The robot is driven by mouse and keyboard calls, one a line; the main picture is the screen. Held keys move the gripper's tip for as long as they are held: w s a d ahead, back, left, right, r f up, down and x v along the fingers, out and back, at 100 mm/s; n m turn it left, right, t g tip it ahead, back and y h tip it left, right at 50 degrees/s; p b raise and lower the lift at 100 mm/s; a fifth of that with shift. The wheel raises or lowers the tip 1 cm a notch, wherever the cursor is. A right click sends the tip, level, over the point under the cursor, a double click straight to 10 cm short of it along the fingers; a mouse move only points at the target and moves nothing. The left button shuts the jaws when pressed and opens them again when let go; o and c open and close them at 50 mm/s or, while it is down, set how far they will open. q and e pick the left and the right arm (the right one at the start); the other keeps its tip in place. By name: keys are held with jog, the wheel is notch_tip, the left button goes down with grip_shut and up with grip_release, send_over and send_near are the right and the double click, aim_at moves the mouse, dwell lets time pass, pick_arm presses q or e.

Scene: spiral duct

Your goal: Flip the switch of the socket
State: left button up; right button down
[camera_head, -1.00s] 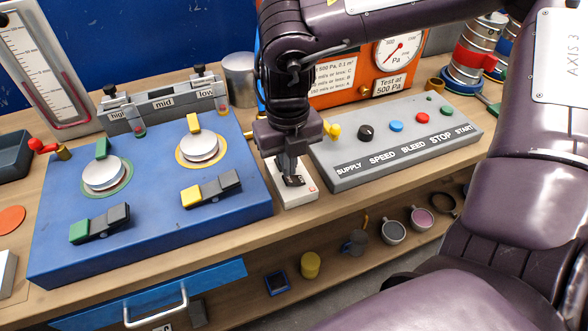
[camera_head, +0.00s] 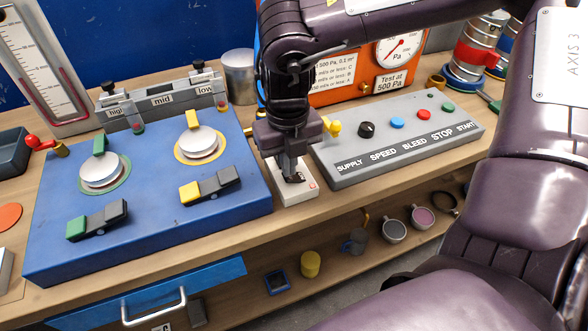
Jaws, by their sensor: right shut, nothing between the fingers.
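The socket is a small white block (camera_head: 297,194) on the wooden bench, between the blue panel and the grey control box. A small red mark shows near its right front corner. A dark rocker switch (camera_head: 294,179) sits on its top, partly hidden by my right gripper. My right gripper (camera_head: 292,174) points down over the socket, shut and empty, with its fingertips at the switch. I cannot tell how hard they touch it or which way the rocker is tipped. My left gripper is not in view.
The blue panel (camera_head: 140,235) with two round metal discs and rocker pedals stands close on the left. The grey control box (camera_head: 400,143) with a yellow valve, knob and buttons is close on the right. An orange gauge unit (camera_head: 345,84) stands behind. A lower shelf holds small cups.

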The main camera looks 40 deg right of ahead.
jog(key=shift+f, duration=0.35)
jog(key=shift+r, duration=0.1)
jog(key=shift+r+p, duration=2.05)
jog(key=shift+r, duration=1.35)
